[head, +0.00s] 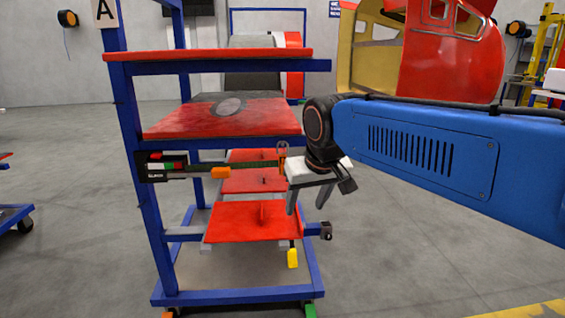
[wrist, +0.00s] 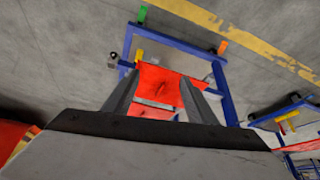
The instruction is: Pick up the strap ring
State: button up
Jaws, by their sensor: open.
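My gripper (head: 306,204) is open and empty, pointing down at the right side of a blue trolley with red shelves. In the wrist view my gripper (wrist: 157,82) has its two fingers spread, with a lower red shelf (wrist: 150,75) seen between them. I cannot tell for sure which thing is the strap ring. A grey oval piece (head: 230,107) lies flat on the upper red shelf. A small orange-red item (head: 282,150) hangs near the trolley's right side, just left of my gripper. Neither is between the fingers.
The blue trolley frame (head: 130,150) stands close by my gripper. A yellow-handled tool (head: 293,258) hangs at the lower shelf, with a dark box (head: 326,231) on the right post. Floor to the right is clear.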

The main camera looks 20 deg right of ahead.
aim_at(282, 155)
jog(key=w+d+r+m+h, duration=0.1)
jog(key=w+d+r, duration=0.1)
jog(key=w+r, duration=0.7)
jog(key=w+d+r+m, duration=0.2)
jog(key=w+d+r, duration=0.15)
jog(key=w, duration=0.85)
jog(key=x, duration=1.1)
jog(key=shift+w+a+r, duration=0.2)
jog(key=shift+w+a, duration=0.15)
jog(key=shift+s+a+x, duration=0.1)
jog(key=shift+x, duration=1)
jog(key=shift+s+a+x, duration=0.1)
jog(key=shift+x, duration=1.05)
jog(key=shift+w+d+f, duration=0.1)
jog(key=shift+w+f, duration=0.1)
jog(key=shift+f, duration=0.4)
jog(key=c, duration=1.2)
